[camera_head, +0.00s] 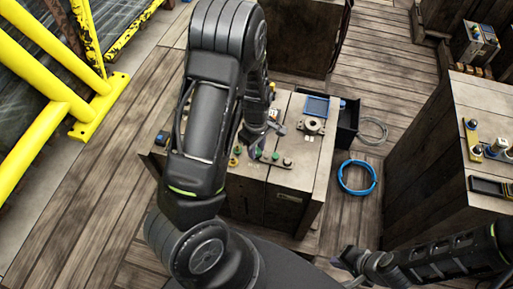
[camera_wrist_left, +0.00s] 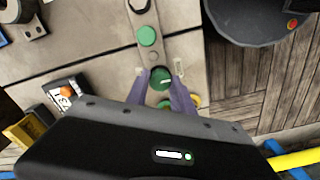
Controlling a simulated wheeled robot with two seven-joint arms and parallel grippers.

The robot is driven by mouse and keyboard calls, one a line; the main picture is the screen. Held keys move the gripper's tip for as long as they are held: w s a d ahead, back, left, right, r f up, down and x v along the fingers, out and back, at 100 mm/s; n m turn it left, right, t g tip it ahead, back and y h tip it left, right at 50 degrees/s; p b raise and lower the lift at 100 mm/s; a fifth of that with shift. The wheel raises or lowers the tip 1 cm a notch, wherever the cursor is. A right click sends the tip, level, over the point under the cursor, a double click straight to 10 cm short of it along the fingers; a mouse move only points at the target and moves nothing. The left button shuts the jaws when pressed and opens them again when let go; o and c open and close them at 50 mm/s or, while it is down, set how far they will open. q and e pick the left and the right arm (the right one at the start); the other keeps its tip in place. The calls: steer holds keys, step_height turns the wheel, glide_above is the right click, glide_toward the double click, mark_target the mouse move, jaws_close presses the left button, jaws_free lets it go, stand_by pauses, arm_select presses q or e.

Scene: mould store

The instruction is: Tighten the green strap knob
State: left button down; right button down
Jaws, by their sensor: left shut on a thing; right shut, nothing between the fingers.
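A grey strap (camera_wrist_left: 154,50) lies on the wooden top of a cabinet, with green knobs along it. One green knob (camera_wrist_left: 160,78) sits between the fingertips of my left gripper (camera_wrist_left: 161,80), which is shut on it. Another green knob (camera_wrist_left: 147,36) on the strap stands clear of the fingers. In the head view the strap's green knobs (camera_head: 275,156) show just right of my left arm, and my left fingers are largely hidden behind the arm. My right gripper (camera_head: 343,271) is shut and empty, low in the head view, apart from the cabinet.
The cabinet top (camera_head: 300,178) also carries a blue-topped box (camera_head: 316,105) and a metal bearing block (camera_head: 313,126). A blue cable coil (camera_head: 358,177) lies on the floor. A second wooden cabinet (camera_head: 440,130) stands right. Yellow railing (camera_head: 45,90) is at left.

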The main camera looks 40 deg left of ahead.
arm_select(q)
steer(key=m+b, duration=0.1)
steer(key=m, duration=0.4)
steer(key=shift+m, duration=0.3)
steer(key=m+b, duration=0.1)
steer(key=m, duration=0.3)
steer(key=shift+m, duration=0.3)
steer(key=m+b, duration=0.1)
steer(key=m, duration=0.4)
steer(key=shift+b, duration=0.4)
steer(key=m+b, duration=0.1)
steer(key=m, duration=0.3)
steer(key=shift+m, duration=0.4)
steer(key=m, duration=0.3)
steer(key=shift+m, duration=0.4)
steer(key=m, duration=0.3)
steer(key=shift+r+m, duration=0.1)
steer(key=shift+m, duration=0.2)
steer(key=m+p, duration=0.1)
steer(key=m, duration=0.2)
steer(key=shift+m, duration=0.3)
steer(key=m+p, duration=0.1)
steer(key=m, duration=0.3)
